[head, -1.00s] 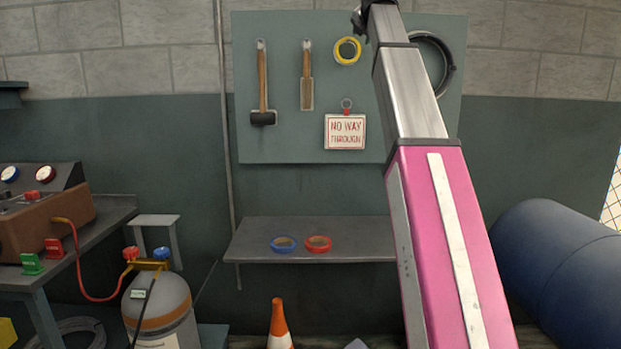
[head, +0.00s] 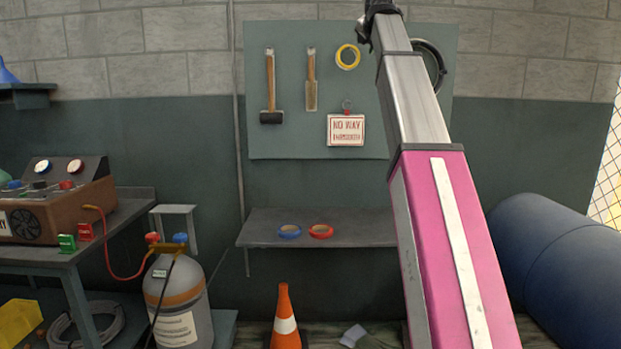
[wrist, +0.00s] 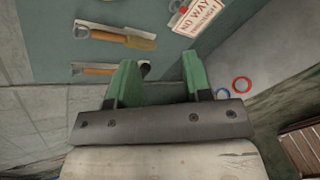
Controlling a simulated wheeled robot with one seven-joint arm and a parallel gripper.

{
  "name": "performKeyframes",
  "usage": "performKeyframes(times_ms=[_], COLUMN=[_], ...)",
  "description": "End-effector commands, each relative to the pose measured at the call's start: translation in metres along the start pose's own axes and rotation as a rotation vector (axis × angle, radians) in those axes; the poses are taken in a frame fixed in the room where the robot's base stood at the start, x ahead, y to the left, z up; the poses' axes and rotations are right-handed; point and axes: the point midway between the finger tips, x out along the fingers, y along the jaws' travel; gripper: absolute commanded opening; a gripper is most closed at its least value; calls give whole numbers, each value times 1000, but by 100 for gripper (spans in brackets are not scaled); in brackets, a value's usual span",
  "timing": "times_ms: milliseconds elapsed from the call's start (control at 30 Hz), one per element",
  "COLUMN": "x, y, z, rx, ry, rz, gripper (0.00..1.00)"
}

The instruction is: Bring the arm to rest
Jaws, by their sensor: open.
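My arm, pink with bare metal upper sections, rises in front of the wall in the head view. Its far end runs up to the top edge of the picture, so the gripper itself is not clear there. In the wrist view my gripper (wrist: 160,72) shows two green fingers spread well apart with nothing held between them. The tool board (head: 300,137) with its hanging tools lies beyond the fingers, apart from them. The "NO WAY THROUGH" sign (head: 346,130) hangs on the board and shows also in the wrist view (wrist: 197,14).
A shelf (head: 262,228) carries a blue tape roll (head: 289,231) and a red one (head: 320,231). An orange cone (head: 284,320) stands below. A gas cylinder (head: 180,300) and a bench with a brown machine (head: 60,208) are at left. A blue barrel (head: 560,255) lies at right.

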Motion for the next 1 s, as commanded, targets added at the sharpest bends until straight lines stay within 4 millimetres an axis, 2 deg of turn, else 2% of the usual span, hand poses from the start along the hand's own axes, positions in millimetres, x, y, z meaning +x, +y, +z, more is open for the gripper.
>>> performKeyframes(times_ms=[267, 467, 567, 800, 1000], x=[31, 63, 84, 141, 176], y=[-30, -63, -88, -168, -237], z=[-28, -58, -82, -155, -219], rx=[94, 202, 279, 529, 737], ry=[31, 61, 81, 124, 137], rz=[-37, -82, -117, -238, -351], gripper=[45, 45, 45, 45, 45])
